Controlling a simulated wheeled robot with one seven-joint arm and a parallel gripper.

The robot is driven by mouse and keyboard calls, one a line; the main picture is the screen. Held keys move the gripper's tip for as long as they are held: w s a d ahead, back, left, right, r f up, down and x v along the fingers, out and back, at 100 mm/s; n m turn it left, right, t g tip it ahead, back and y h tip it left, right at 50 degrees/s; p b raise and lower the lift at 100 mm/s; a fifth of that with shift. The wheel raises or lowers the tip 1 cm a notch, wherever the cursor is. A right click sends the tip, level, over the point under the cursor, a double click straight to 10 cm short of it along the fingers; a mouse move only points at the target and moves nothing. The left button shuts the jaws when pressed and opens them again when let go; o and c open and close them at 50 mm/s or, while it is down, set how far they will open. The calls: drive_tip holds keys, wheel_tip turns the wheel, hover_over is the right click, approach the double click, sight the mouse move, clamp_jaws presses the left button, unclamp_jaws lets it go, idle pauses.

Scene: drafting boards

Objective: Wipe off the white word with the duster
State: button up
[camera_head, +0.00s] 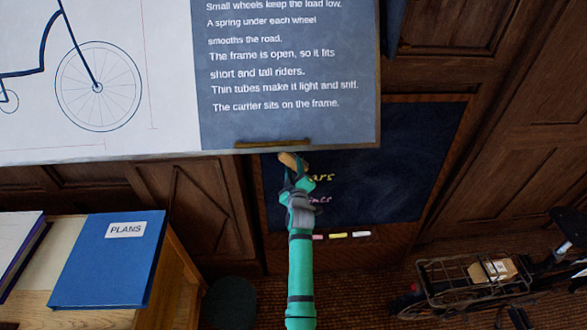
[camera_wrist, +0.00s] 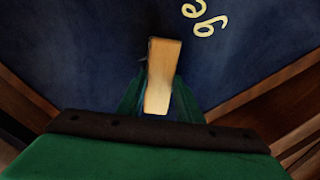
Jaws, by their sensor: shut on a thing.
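My gripper (camera_head: 294,172) is shut on the duster (camera_head: 288,160), a block with a light wooden face. In the wrist view the duster (camera_wrist: 163,75) stands out between the green fingers toward the dark chalkboard (camera_wrist: 90,40); I cannot tell whether it touches. In the head view the chalkboard (camera_head: 405,150) hangs below the big panel. It bears a yellow word ending in "ars" (camera_head: 320,177) and a pink word (camera_head: 320,198), both partly behind my arm. Yellow letters (camera_wrist: 203,18) show beyond the duster in the wrist view. I see no white word on the chalkboard; my arm hides part of it.
The big panel (camera_head: 230,70) with a cycle drawing and printed white lines overhangs the chalkboard, with a brass-coloured ledge (camera_head: 273,143). Chalk sticks (camera_head: 338,235) lie below the board. A desk with a blue PLANS folder (camera_head: 110,260) stands left; a wire carrier (camera_head: 470,283) is right.

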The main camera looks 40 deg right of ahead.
drive_tip(key=shift+s+d, duration=0.55)
drive_tip(key=shift+d, duration=0.25)
drive_tip(key=shift+s+d, duration=0.5)
drive_tip(key=shift+d, duration=0.3)
drive_tip(key=shift+w, duration=0.1)
drive_tip(key=shift+w+a, duration=0.65)
drive_tip(key=shift+a, duration=0.25)
drive_tip(key=shift+w+a, duration=0.65)
drive_tip(key=shift+a, duration=0.25)
drive_tip(key=shift+c, duration=0.8)
drive_tip(key=shift+r, duration=0.1)
drive_tip(key=shift+s, duration=0.1)
drive_tip(key=shift+v, duration=2.95)
drive_tip(key=shift+s+d, duration=0.15)
drive_tip(key=shift+s, duration=0.05)
drive_tip(key=shift+v, duration=1.4)
